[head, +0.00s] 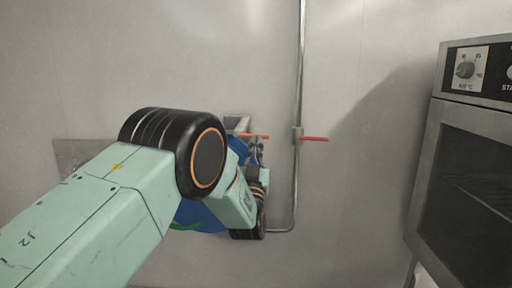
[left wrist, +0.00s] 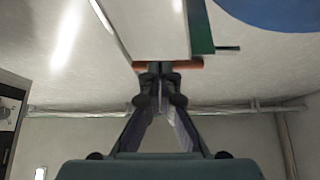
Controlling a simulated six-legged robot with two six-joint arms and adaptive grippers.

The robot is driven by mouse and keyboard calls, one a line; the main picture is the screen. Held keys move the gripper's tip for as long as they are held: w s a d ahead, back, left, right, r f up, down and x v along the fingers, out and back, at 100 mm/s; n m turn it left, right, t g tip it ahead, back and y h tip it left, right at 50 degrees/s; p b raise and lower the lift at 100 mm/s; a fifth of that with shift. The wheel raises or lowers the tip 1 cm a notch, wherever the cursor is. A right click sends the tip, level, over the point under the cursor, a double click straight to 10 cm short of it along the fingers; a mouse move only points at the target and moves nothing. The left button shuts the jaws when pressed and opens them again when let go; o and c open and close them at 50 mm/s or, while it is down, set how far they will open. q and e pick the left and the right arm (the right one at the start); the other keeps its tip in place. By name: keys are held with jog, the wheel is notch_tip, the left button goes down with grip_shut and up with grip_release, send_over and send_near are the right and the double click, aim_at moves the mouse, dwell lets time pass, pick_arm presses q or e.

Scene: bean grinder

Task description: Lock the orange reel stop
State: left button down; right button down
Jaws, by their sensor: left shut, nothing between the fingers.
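The orange reel stop (head: 253,135) is a short orange bar at the front of a grey bracket (head: 236,124) on the wall. In the left wrist view the orange bar (left wrist: 188,63) lies across, just beyond my fingertips. My left gripper (head: 256,146) is shut and empty, with its tips close below the bar; I cannot tell whether they touch it. The gripper also shows in the left wrist view (left wrist: 160,70). The blue reel (head: 200,217) is mostly hidden behind my left arm; its edge shows in the left wrist view (left wrist: 285,12). My right gripper is out of view.
A vertical metal pipe (head: 298,75) with a red valve handle (head: 314,139) runs just right of the gripper and bends left below. An oven (head: 470,150) stands at the right. The wall between pipe and oven is bare. A metal plate (head: 72,152) is at the left.

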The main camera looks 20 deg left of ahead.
pick_arm(q)
jog(key=shift+w+r+b, duration=0.2)
jog(key=shift+r+b, duration=0.1)
jog(key=shift+r, duration=0.5)
